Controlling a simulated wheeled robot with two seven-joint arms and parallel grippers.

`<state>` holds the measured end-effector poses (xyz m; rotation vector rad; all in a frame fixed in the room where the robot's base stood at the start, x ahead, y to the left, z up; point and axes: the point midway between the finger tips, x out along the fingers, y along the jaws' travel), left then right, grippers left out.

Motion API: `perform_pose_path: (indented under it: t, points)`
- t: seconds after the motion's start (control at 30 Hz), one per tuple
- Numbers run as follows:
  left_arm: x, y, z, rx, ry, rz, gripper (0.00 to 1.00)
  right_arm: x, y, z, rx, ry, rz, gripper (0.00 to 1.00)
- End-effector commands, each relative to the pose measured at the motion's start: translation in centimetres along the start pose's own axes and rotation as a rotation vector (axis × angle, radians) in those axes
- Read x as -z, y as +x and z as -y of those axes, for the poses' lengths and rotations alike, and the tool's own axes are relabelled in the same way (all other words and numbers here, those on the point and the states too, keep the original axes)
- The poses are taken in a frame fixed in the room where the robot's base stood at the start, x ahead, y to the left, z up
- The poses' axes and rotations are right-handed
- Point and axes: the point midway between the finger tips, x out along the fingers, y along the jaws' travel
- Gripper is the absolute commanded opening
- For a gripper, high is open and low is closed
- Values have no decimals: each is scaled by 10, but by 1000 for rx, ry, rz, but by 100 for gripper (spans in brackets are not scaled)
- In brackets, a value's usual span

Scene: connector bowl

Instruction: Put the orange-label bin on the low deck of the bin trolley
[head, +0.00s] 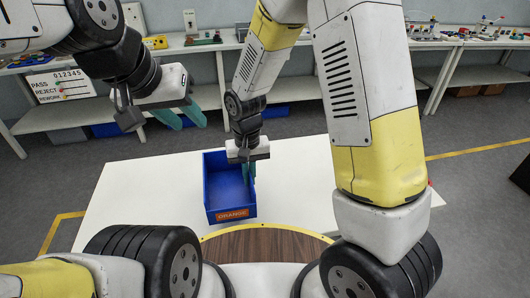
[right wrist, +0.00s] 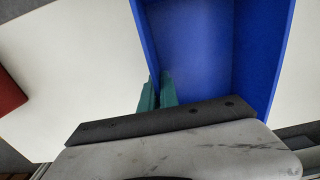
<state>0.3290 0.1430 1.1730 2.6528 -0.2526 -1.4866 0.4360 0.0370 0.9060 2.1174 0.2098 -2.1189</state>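The blue bin (head: 211,178) with the orange label reading ORANGE (head: 232,215) is over the white table, its label side towards me. I cannot tell whether it rests on the table or is slightly raised. My right gripper (head: 248,172) points down at the bin's right wall. In the right wrist view its teal fingers (right wrist: 157,92) are close together, one on each side of the blue bin's wall (right wrist: 149,40), pinching it. My left gripper (head: 181,115) hangs empty at the upper left, its teal fingers apart. I cannot make out the bin trolley in these views.
The white table top (head: 135,195) is clear left of the bin. A red object (right wrist: 10,92) shows at the left edge in the right wrist view. A round wooden surface (head: 265,246) with a yellow rim lies in front. Benches with small parts (head: 202,40) line the back wall.

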Motion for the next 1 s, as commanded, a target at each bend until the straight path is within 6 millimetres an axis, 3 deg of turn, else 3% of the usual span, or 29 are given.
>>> perform_pose_path:
  t: [0.3,0.5,0.83,1.0]
  points:
    - [0,0,0,0,0,0,36,56,8,-63,0,8,-1,0]
    - [0,0,0,0,0,0,36,83,12,-94,0,5,-1,0]
    - [0,0,0,0,0,0,36,101,14,-114,0,4,-1,0]
    - [0,0,0,0,0,0,36,99,44,-112,-1,0,4,0]
